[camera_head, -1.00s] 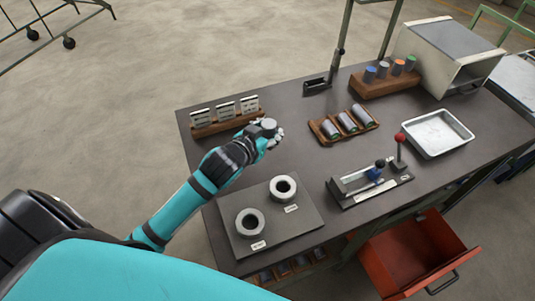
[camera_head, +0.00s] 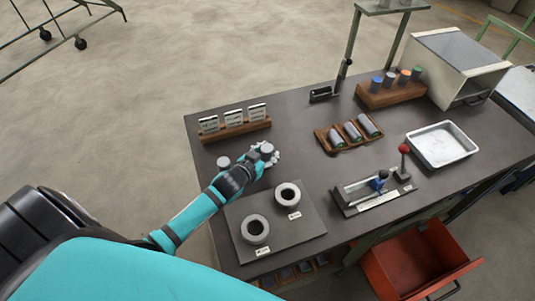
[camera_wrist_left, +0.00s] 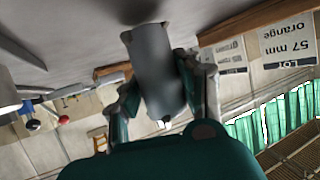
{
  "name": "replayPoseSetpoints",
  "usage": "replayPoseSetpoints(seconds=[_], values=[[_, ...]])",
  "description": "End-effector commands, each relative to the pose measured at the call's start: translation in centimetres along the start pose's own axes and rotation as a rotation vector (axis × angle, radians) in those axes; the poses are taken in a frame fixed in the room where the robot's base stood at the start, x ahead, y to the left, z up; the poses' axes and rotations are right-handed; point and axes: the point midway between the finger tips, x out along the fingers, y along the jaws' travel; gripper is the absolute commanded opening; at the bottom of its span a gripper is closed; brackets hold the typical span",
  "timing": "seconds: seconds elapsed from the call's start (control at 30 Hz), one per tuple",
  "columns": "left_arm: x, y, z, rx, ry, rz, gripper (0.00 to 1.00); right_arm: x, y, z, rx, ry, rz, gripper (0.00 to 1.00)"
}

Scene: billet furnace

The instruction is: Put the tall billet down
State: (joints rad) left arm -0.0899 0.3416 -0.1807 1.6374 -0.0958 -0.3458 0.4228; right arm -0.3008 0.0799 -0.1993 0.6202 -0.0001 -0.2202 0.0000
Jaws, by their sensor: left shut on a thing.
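My left gripper (camera_head: 266,153) is shut on the tall billet (camera_head: 267,148), a plain grey cylinder held near the left part of the bench. The wrist view shows the billet (camera_wrist_left: 155,65) between the two fingers (camera_wrist_left: 165,90), with one end towards the dark bench top (camera_wrist_left: 80,30). I cannot tell whether that end touches the bench. A second grey cylinder (camera_head: 223,162) stands on the bench to the left of the gripper, apart from it. My right gripper is not in view.
A plate with two grey rings (camera_head: 255,229) lies in front of the gripper. Behind it is a wooden rack of labelled cards (camera_head: 234,130). A wooden tray of cylinders (camera_head: 335,147), a gauge (camera_head: 372,195) and a metal tray (camera_head: 442,163) lie to the right. An orange drawer (camera_head: 415,262) stands open.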

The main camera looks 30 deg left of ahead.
Motion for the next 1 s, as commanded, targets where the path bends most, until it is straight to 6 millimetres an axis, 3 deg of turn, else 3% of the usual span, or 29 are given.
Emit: replayPoseSetpoints(seconds=[0.47,0.5,0.67,1.0], values=[[0.46,0.07,0.6,-0.001,0.01,0.002,0.0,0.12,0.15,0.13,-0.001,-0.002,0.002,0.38],[0.44,0.07,0.92,-0.001,0.003,0.001,0.37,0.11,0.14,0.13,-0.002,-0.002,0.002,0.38],[0.42,0.07,0.89,0.0,0.002,0.001,0.58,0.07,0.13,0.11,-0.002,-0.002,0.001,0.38],[0.21,0.05,0.52,0.0,0.002,0.001,0.59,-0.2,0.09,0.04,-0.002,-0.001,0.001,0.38]])
